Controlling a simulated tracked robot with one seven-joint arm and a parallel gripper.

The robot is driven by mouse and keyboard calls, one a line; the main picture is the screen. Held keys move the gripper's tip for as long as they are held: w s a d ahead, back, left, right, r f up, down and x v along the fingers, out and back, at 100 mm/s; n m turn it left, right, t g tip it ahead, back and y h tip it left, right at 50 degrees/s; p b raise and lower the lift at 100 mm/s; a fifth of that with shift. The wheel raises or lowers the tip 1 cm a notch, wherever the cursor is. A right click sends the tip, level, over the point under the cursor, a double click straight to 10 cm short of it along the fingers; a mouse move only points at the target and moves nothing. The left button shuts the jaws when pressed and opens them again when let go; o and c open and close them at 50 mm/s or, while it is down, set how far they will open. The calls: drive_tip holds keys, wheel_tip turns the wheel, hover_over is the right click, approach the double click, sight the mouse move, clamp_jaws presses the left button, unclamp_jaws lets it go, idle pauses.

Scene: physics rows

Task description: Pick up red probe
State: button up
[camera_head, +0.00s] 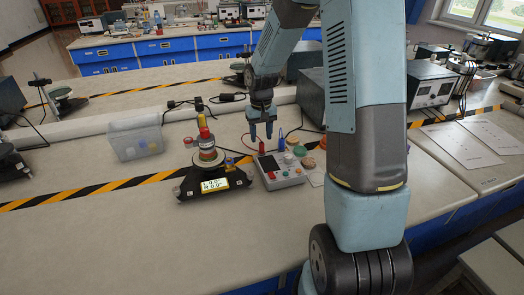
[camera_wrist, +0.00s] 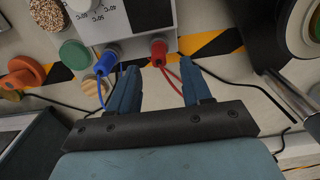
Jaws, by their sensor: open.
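The red probe (camera_wrist: 158,50) is plugged upright into the edge of a grey meter box (camera_wrist: 120,20), with a red wire trailing from it. It also shows in the head view (camera_head: 261,148) at the box's back left corner. A blue probe (camera_wrist: 107,61) with a blue wire stands beside it. My gripper (camera_head: 261,138) is open and points down close above the red probe. In the wrist view, the red probe appears just beyond the gap between my fingertips (camera_wrist: 158,68). Nothing is held between the fingers, and contact with the probe cannot be seen.
Coloured round knobs (camera_wrist: 75,54) lie beside the meter. A clear plastic bin (camera_head: 134,138) is further left. The front left bench top is clear.

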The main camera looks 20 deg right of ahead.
sight(262, 142)
drive_tip(key=shift+s+f, duration=0.1)
drive_tip(key=shift+f, duration=2.3)
drive_tip(key=shift+d, duration=0.1)
clamp_jaws()
